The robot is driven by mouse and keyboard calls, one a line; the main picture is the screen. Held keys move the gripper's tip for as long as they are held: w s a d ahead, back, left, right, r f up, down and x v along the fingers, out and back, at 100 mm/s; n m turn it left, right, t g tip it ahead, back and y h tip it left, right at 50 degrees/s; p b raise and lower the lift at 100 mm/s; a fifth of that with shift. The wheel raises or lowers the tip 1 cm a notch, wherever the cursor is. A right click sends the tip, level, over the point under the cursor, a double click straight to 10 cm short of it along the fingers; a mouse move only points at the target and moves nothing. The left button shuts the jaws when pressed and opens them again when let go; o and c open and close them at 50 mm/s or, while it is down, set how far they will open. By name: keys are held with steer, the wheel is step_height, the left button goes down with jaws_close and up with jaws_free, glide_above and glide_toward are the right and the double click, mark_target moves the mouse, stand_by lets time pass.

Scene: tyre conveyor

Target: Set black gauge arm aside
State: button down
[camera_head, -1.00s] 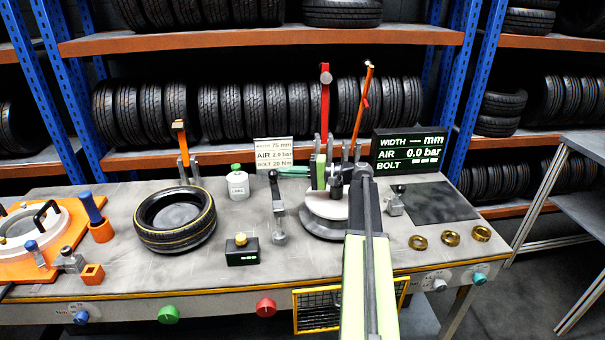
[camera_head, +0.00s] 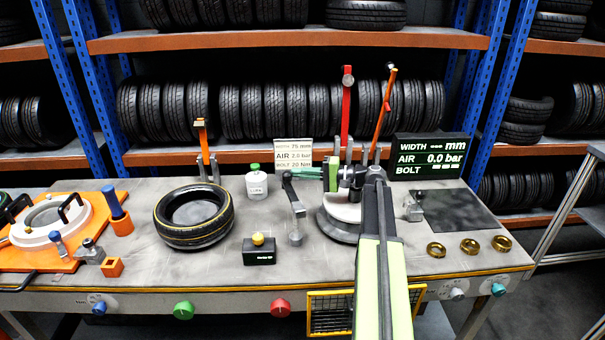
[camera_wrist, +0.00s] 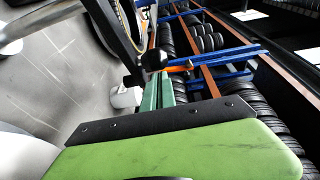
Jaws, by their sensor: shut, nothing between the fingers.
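The black gauge arm (camera_head: 291,193) stands on the bench on a grey post with a round foot, leaning with its top to the left. In the wrist view a dark bar with a black knob, which looks like the gauge arm (camera_wrist: 122,40), crosses the top middle. My gripper (camera_head: 294,173) reaches in from the right, its teal fingers shut and empty beside the top of the gauge arm. In the wrist view the fingers (camera_wrist: 160,84) end close by the knob; I cannot tell whether they touch it.
A tyre (camera_head: 194,240) lies to the left, with a white bottle (camera_head: 256,184) and a small black box (camera_head: 258,255) between. The round grey stand (camera_head: 335,229) is under my arm. Brass rings (camera_head: 470,246) and a dark mat (camera_head: 455,212) are at right. Bare bench lies around the foot.

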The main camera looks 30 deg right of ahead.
steer(key=s+d+r+p, duration=0.7)
steer(key=s+r+p, duration=0.2)
steer(key=r+p, duration=0.1)
steer(key=shift+d+r+p, duration=0.15)
steer(key=shift+r+p, duration=0.25)
steer(key=shift+r, duration=0.1)
